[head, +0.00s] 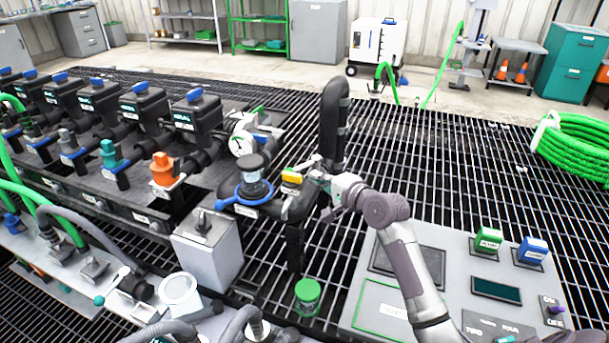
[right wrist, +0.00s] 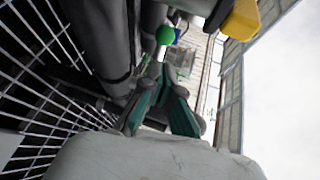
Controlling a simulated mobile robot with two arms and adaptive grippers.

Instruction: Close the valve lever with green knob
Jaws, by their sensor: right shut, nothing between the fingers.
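My right gripper (head: 314,174) is shut and empty, beside the black vertical pipe (head: 332,125) and close to a yellow handle (head: 291,176). In the right wrist view its two teal fingers (right wrist: 162,82) are together at the tips. A round green knob (right wrist: 165,35) shows beyond the fingertips, next to a dark pipe; its lever is mostly hidden. In the head view a small teal-green knob (head: 99,300) sits on a lever at the lower left, well away from the gripper. I cannot tell whether these are the same knob. My left gripper is out of view.
A blue-collared valve (head: 254,188) stands left of my right gripper. A green-capped fitting (head: 307,291) is below it. A grey panel with green and blue buttons (head: 487,240) is at right. Several black valve units line the left. Open grating lies behind at right.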

